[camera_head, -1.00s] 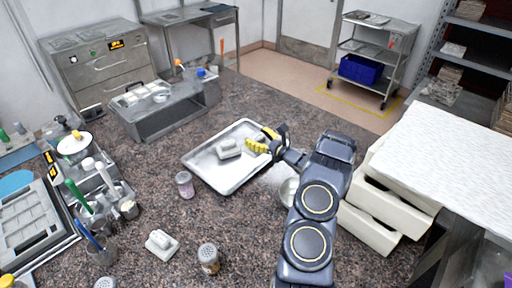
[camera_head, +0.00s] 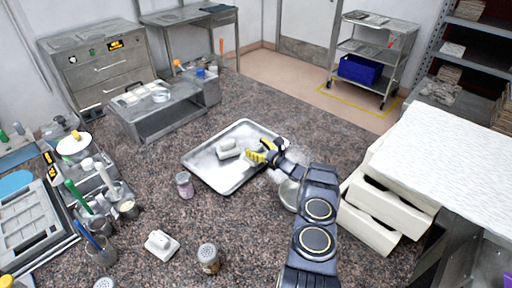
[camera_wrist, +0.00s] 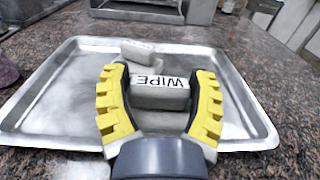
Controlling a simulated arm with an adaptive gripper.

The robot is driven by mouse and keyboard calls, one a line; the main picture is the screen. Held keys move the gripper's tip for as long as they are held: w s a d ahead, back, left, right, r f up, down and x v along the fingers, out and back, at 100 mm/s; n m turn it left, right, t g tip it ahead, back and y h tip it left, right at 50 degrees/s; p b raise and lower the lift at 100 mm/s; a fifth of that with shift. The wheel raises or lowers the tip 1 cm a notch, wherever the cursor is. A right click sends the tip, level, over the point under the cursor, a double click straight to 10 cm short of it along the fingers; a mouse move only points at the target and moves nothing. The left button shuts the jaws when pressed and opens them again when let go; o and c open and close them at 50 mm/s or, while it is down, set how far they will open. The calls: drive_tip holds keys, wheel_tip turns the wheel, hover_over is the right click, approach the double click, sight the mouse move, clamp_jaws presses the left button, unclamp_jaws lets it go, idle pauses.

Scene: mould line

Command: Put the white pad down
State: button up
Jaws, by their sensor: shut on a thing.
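A pale grey-white pad marked WIPE (camera_wrist: 160,90) is between the two yellow-and-black fingers of my gripper (camera_wrist: 160,76) in the wrist view. The gripper is shut on it. In the head view my gripper (camera_head: 262,152) is over the right part of the metal tray (camera_head: 229,186), and its fingers largely hide the held pad. I cannot tell whether the pad touches the tray. A second pale block (camera_head: 228,149) lies in the tray to the left of my gripper; it also shows behind the held pad in the wrist view (camera_wrist: 138,53).
A shaker jar (camera_head: 184,185) stands left of the tray. Another white pad (camera_head: 160,243) and a shaker (camera_head: 208,258) are on the counter in front. A round bowl (camera_head: 288,193) is beside my arm. Cream drawers (camera_head: 385,213) stand at right. The tray's front part is bare.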

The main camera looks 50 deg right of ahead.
drive_tip(key=shift+f, duration=0.35)
drive_tip(key=o, duration=1.2)
drive_tip(key=shift+f, duration=0.15)
drive_tip(key=shift+c, duration=0.2)
drive_tip(key=shift+r, duration=0.65)
drive_tip(key=s, duration=0.3)
drive_tip(key=shift+r, duration=0.1)
wheel_tip(320, 180, up, 7)
drive_tip(key=shift+f, duration=0.2)
